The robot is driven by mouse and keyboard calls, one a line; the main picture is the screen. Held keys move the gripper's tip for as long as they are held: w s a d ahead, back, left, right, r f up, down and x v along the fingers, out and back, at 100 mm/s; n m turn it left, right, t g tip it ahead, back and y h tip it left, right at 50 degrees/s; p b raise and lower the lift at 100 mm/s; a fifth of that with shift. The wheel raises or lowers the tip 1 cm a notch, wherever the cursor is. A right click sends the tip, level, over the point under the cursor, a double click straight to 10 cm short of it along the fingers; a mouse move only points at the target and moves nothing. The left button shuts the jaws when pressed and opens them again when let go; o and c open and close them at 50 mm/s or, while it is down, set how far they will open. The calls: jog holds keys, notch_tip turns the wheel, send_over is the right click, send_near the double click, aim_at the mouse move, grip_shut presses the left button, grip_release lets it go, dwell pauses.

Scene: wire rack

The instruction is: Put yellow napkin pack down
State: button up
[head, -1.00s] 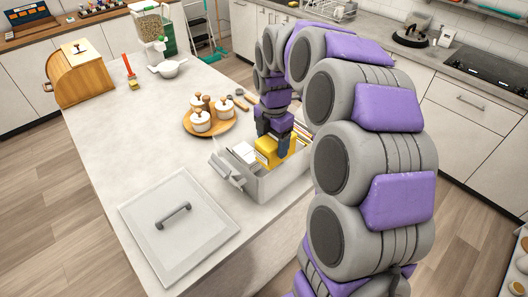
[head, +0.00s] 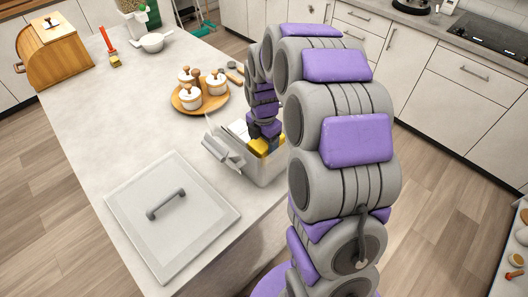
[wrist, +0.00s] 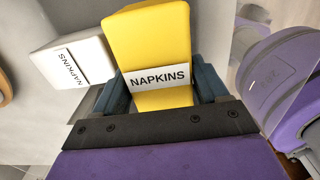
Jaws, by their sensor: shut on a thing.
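The yellow napkin pack (wrist: 148,40), with a white NAPKINS label, is held between the two fingers of my gripper (wrist: 157,90) in the wrist view. In the head view the yellow pack (head: 259,146) is at the opening of a grey container (head: 268,173), below my gripper (head: 264,132), and the arm and the container wall partly hide it. A white napkin pack (wrist: 62,50) lies to the left of the yellow one. I cannot tell whether the yellow pack touches the container floor.
A flat lid with a grey handle (head: 165,204) lies on the counter in front of the container. A round wooden tray (head: 181,105) with white lidded pots stands behind it. The left middle counter is clear.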

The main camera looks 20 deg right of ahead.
notch_tip(320, 180, down, 5)
jog(key=shift+r+b, duration=0.1)
jog(key=shift+b, duration=0.4)
jog(key=shift+r, duration=0.1)
jog(key=o, duration=0.9)
notch_tip(320, 180, up, 12)
jog(key=p, duration=0.3)
